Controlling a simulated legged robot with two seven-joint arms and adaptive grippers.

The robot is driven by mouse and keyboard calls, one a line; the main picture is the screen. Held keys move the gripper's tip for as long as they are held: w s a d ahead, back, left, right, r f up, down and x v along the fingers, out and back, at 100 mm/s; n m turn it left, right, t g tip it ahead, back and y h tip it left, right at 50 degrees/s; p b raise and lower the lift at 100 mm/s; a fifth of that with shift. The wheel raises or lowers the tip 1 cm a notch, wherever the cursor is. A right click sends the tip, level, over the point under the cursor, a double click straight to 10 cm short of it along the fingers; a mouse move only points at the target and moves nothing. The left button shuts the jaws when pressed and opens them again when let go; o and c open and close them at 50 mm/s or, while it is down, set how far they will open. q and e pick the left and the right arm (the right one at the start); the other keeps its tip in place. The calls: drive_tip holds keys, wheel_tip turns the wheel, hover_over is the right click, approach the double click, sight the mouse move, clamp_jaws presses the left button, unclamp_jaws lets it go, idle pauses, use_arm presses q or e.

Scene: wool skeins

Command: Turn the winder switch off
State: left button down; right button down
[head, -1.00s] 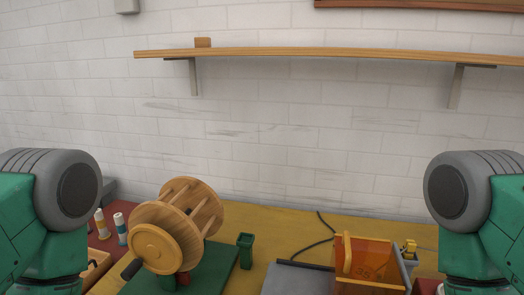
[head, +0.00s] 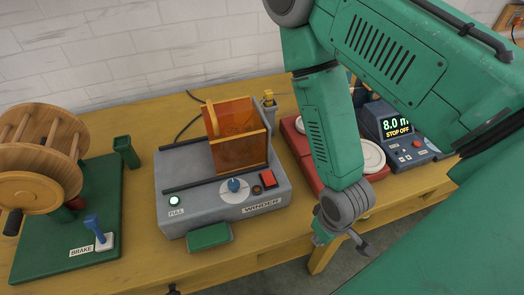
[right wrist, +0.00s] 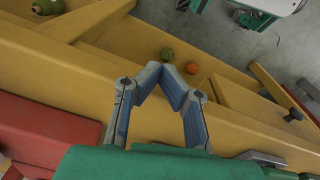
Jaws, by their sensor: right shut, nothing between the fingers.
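The winder (head: 222,217) is a grey box labelled WINDER on the yellow table, with a clear orange guard (head: 238,150) on top. A red switch (head: 268,179) sits at the right of its front panel; I cannot tell which way it is set. Beside it is a blue knob (head: 234,186), and a pale green FULL lamp (head: 174,200) is at the left. My right gripper (head: 342,240) is to the right of and in front of the winder, apart from the switch. Its fingertips (right wrist: 167,70) meet, with nothing between them. My left gripper is out of view.
A wooden reel (head: 40,140) on a green base with a blue BRAKE lever (head: 94,225) stands at left. A red unit (head: 300,141) with white discs and a meter (head: 398,128) reading "8.0 m STOP OFF" are at right. A green block (head: 208,236) sits at the winder's front.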

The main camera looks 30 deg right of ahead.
drive_tip(key=shift+t+h, duration=0.3)
drive_tip(key=shift+t, duration=0.1)
drive_tip(key=w+r, duration=0.5)
drive_tip(key=shift+w+a+r, duration=0.1)
drive_tip(key=shift+w+r, duration=0.1)
drive_tip(key=shift+r, duration=0.15)
drive_tip(key=w+a+r+m, duration=0.1)
drive_tip(key=w+r, duration=0.3)
drive_tip(key=r, duration=0.2)
wheel_tip(320, 180, up, 14)
drive_tip(key=m+t+p, duration=0.1)
drive_tip(key=m+t, duration=0.1)
hover_over(265, 172)
drive_tip(key=s, duration=0.3)
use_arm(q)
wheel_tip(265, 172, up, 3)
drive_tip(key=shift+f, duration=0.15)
use_arm(e)
drive_tip(key=shift+s+a+f, duration=0.2)
drive_tip(key=shift+a+f, duration=0.05)
drive_tip(key=shift+a, duration=0.15)
